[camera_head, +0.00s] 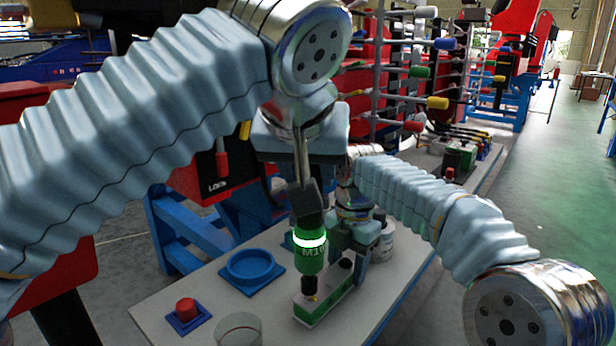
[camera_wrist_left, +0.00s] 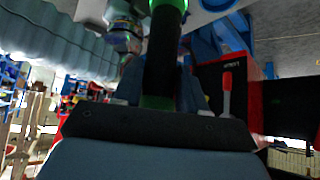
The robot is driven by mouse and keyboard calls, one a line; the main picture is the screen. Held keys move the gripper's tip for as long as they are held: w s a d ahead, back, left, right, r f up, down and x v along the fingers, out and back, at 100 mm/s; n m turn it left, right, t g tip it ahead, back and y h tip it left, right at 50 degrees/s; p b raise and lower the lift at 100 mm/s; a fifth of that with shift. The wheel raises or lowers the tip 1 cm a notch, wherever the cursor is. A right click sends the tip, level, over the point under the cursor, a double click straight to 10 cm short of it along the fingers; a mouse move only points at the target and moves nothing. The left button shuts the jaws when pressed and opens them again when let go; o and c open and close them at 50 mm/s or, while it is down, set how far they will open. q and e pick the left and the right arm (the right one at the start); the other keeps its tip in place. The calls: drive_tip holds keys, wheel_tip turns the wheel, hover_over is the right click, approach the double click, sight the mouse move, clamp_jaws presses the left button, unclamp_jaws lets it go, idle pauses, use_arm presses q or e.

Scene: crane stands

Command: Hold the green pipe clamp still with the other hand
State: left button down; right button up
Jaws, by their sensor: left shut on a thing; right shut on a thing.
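The green pipe clamp (camera_head: 327,303) is a low green block on the light table, with dark bolt heads on top. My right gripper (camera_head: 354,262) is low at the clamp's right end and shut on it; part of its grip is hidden. My left gripper (camera_head: 305,200) is above, shut on a green and black driver (camera_head: 310,250) with a glowing white ring and an "M10" mark. The driver points down, nearly upright, and its tip meets the clamp's left bolt; exact contact is unclear. In the left wrist view the dark driver body (camera_wrist_left: 163,60) stands between the fingers.
On the table (camera_head: 185,268) are a blue round dish (camera_head: 252,270), a red button on a blue base (camera_head: 186,311) and a clear cup (camera_head: 239,330). A white can (camera_head: 384,244) stands behind my right gripper. A rack with coloured handles (camera_head: 420,72) is behind.

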use_arm(q)
drive_tip(key=shift+r, duration=1.85)
use_arm(e)
drive_tip(key=o, duration=1.3)
